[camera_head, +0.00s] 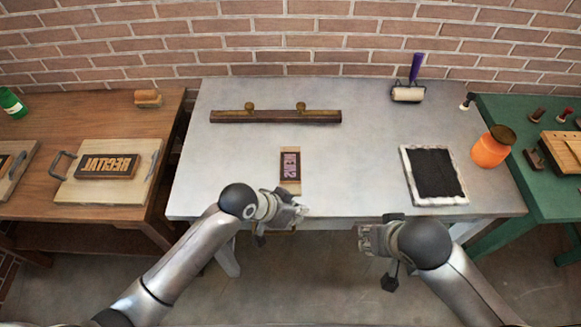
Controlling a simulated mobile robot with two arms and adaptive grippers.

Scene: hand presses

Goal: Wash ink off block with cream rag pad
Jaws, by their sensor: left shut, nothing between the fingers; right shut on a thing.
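A dark block with pinkish-purple raised letters (291,166) lies on a small tan backing near the middle of the grey table. My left gripper (298,213) is shut and empty at the table's front edge, just in front of the block and apart from it. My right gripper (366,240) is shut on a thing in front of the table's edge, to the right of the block. The held thing is too hidden to make out. I cannot pick out a cream rag pad for certain in this view.
The grey table (364,170) is clear around the block. A dark bar with brass knobs (275,117) lies behind it. To the right are a black ink slab (434,174), a roller (408,93) and an orange jar (490,150). Side tables (60,205) flank it.

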